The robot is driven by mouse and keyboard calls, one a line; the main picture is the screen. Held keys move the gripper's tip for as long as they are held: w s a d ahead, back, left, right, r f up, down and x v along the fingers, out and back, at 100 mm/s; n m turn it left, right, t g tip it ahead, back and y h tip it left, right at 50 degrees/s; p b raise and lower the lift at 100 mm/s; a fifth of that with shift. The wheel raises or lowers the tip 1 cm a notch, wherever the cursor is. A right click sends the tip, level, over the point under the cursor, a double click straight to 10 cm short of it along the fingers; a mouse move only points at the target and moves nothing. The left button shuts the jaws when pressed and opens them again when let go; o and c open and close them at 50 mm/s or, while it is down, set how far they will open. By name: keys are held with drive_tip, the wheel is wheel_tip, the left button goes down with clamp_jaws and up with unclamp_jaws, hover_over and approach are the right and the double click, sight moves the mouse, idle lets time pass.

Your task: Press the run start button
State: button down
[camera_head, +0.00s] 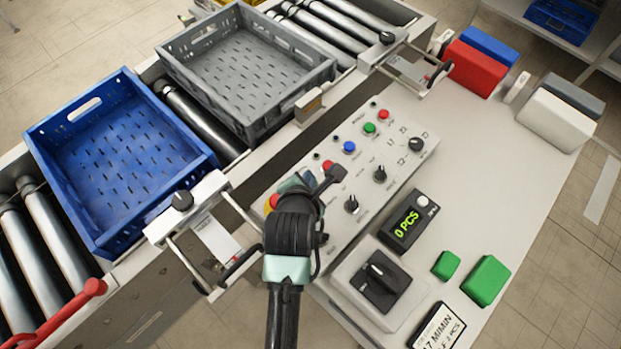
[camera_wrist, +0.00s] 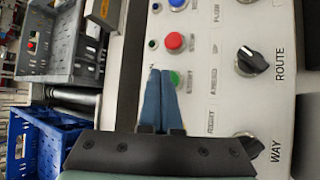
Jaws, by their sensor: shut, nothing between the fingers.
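The grey control panel (camera_head: 352,165) carries a row of coloured buttons. In the wrist view a green button (camera_wrist: 175,78) shows just right of my fingertips, partly covered by them. A red button (camera_wrist: 174,42) sits above it. Their labels are too blurred to read surely. My gripper (camera_wrist: 160,72) is shut and empty, its blue fingers together over the panel's edge strip. In the head view my gripper (camera_head: 308,178) is over the lower left of the panel and hides that green button. Another green button (camera_head: 369,128) is farther up the row. Contact cannot be told.
A blue button (camera_head: 349,147) and black knobs (camera_head: 379,174) share the panel. A red-and-yellow button (camera_head: 272,203) is left of my gripper. A blue crate (camera_head: 85,105) and a grey crate (camera_head: 245,118) stand on the conveyor. A display (camera_head: 407,222) reads 0 PCS.

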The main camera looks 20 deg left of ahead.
drive_tip(key=shift+f, duration=0.5)
idle(0.5)
drive_tip(key=shift+r, duration=0.1)
drive_tip(key=shift+r+p, duration=0.75)
drive_tip(key=shift+r, duration=0.05)
wheel_tip(320, 180, up, 5)
drive_tip(key=p, duration=0.5)
drive_tip(key=shift+r, duration=0.1)
idle(0.6)
